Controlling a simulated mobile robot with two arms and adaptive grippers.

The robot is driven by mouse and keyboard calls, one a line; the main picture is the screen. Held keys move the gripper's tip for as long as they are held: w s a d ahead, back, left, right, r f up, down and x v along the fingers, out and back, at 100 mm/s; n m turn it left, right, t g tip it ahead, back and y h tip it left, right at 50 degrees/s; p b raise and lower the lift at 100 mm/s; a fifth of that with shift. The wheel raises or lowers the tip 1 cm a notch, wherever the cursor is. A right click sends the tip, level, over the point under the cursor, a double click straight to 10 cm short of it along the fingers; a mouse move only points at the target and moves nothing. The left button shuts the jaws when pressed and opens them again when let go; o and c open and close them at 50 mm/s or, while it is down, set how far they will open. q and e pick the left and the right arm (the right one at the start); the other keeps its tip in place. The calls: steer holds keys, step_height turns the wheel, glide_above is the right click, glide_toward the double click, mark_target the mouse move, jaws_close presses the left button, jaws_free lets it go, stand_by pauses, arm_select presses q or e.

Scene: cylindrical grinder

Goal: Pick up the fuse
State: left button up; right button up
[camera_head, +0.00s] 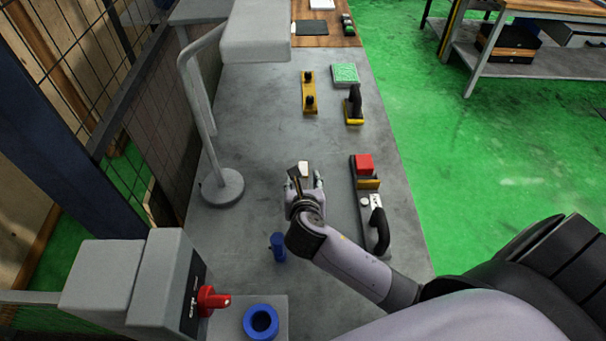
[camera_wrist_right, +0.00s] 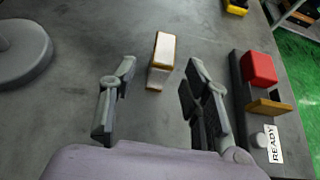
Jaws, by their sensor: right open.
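The fuse appears to be the small white block with brown edges (camera_wrist_right: 163,48), standing on the grey bench top (camera_head: 262,125). In the head view its pale top (camera_head: 303,167) shows just beyond my right gripper (camera_head: 304,184), which partly hides it. In the right wrist view my right gripper (camera_wrist_right: 158,84) is open and empty, with its two fingers apart. The block lies ahead of the gap between the fingertips, roughly centred; contact with the fingers is not visible. My left gripper is not in view.
A black-handled fixture with a red block (camera_head: 364,164) lies right of the gripper. A lamp base (camera_head: 222,187) is on the left, and a blue cylinder (camera_head: 278,247) stands nearer. Yellow-based parts (camera_head: 309,93) lie farther back. Bench top around the block is clear.

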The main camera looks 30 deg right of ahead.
mark_target(303, 172)
steer(key=shift+w+d+f, duration=0.25)
steer(key=shift+w+f, duration=0.05)
steer(key=shift+w, duration=0.2)
steer(key=shift+w+d, duration=0.15)
steer(key=shift+w, duration=0.15)
steer(key=p+x, duration=0.1)
steer(key=x, duration=0.2)
steer(key=shift+w+d+f, duration=0.2)
steer(key=shift+f, duration=0.05)
steer(key=shift+w+d+f, duration=0.1)
steer(key=shift+w+f, duration=0.15)
steer(key=shift+w, duration=0.05)
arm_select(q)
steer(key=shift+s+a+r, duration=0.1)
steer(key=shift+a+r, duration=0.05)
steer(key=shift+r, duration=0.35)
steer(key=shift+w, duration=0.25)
arm_select(e)
jaws_close()
steer(key=shift+r, duration=0.1)
